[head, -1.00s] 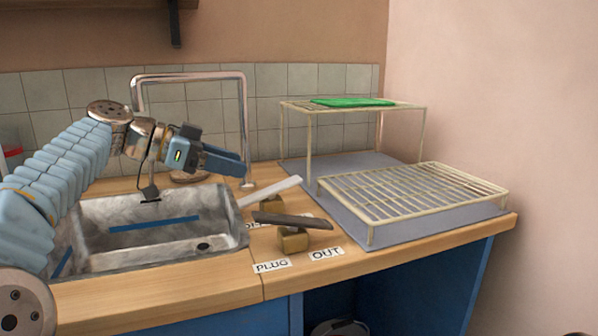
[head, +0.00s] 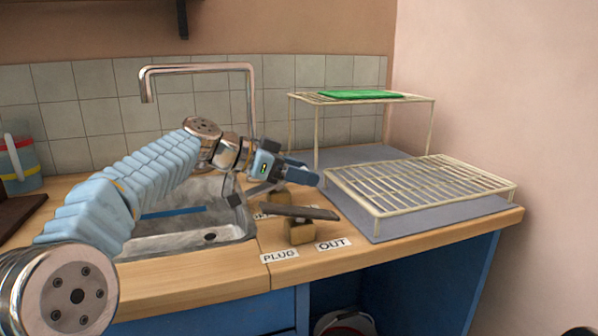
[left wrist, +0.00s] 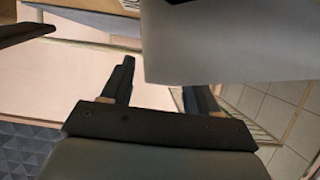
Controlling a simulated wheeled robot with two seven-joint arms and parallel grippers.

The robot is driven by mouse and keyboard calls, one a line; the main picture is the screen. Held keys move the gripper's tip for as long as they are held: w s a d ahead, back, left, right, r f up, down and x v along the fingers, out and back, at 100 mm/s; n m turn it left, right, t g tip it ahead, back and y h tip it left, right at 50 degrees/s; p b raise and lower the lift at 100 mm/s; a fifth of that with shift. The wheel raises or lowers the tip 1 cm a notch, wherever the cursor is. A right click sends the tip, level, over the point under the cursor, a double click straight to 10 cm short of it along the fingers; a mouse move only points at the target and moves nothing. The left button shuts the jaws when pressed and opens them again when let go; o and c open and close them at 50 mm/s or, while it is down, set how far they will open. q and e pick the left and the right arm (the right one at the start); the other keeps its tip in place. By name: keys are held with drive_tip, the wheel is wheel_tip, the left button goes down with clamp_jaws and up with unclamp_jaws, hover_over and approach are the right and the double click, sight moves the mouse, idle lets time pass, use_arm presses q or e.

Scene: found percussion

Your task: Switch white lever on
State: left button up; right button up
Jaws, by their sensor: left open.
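The white lever (left wrist: 220,40) fills the upper right of the left wrist view as a large pale slab, close to the fingers. In the head view it is mostly hidden behind my left gripper (head: 308,172). My left gripper is open, with nothing seen between its fingers, and is over the lever area on the counter. The left wrist view shows its two separated fingers (left wrist: 158,80); I cannot tell whether one touches the lever. A dark lever (head: 300,212) on a wooden block (head: 298,232) stands in front. My right gripper is not in view.
Labels PLUG (head: 279,256) and OUT (head: 332,244) lie in front of the dark lever. The sink (head: 150,246) is left, with a tall tap (head: 200,68) behind. A wire rack (head: 420,187) stands right, and a raised rack (head: 318,98) carries a green item (head: 361,95).

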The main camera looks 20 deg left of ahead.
use_arm(q)
drive_tip(key=c, duration=1)
drive_tip(key=shift+o, duration=0.2)
drive_tip(key=shift+r+y+p, duration=0.1)
drive_tip(key=shift+y+p, duration=0.2)
drive_tip(key=shift+p, duration=0.4)
drive_tip(key=g+y+p, duration=0.1)
drive_tip(key=p, duration=0.2)
drive_tip(key=shift+w+d+f, duration=0.15)
drive_tip(key=shift+d+f, duration=0.05)
drive_tip(key=shift+f+g+y+p, duration=0.2)
drive_tip(key=shift+g+y+p, duration=0.2)
drive_tip(key=shift+y+p, duration=0.1)
drive_tip(key=shift+d+f+g+y, duration=0.1)
drive_tip(key=shift+f+g+y, duration=0.3)
drive_tip(key=shift+f+y, duration=0.15)
drive_tip(key=shift+f+g+y, duration=0.55)
drive_tip(key=shift+g+y, duration=0.05)
drive_tip(key=shift+y, duration=0.45)
drive_tip(key=o, duration=1)
drive_tip(key=shift+c, duration=0.2)
